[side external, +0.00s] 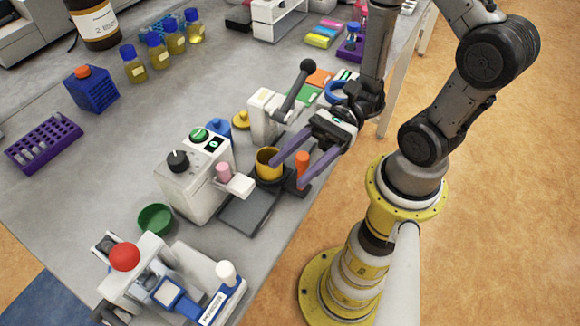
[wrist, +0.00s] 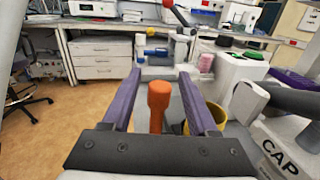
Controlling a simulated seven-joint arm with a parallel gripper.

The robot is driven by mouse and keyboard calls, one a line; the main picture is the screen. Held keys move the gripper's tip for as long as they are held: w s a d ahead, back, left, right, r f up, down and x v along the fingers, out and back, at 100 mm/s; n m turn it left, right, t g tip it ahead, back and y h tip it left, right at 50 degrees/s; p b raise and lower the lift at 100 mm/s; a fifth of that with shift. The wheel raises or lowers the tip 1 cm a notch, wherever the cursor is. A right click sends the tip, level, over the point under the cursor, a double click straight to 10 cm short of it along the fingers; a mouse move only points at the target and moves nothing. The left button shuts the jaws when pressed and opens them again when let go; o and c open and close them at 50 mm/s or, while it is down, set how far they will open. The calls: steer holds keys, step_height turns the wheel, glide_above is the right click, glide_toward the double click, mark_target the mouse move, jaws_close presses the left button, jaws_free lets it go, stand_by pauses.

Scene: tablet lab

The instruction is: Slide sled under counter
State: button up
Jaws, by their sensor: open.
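The sled (side external: 283,182) is a dark block on a dark flat track (side external: 245,214). It carries a yellow cup (side external: 265,170) and an upright orange handle (side external: 302,160). The counter (side external: 190,185) is a white box with a black knob, a green button and a pink-topped spout; the sled stands to the right of this spout. My gripper (side external: 288,175) is open, its purple fingers reaching down at the sled. In the wrist view the orange handle (wrist: 158,98) stands between the spread fingers, with visible gaps on both sides. The yellow cup (wrist: 186,127) is partly hidden by the right finger.
A white press with a black lever (side external: 295,90) stands close behind the gripper. A green bowl (side external: 155,219) and a white-and-blue device with a red ball (side external: 125,257) are at the near left. Bottles, a purple rack (side external: 43,142) and a blue rack sit farther back. The table edge is close.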

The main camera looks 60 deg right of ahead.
steer(key=shift+w+a, duration=0.1)
steer(key=shift+a, duration=0.75)
jaws_close()
stand_by(1.0)
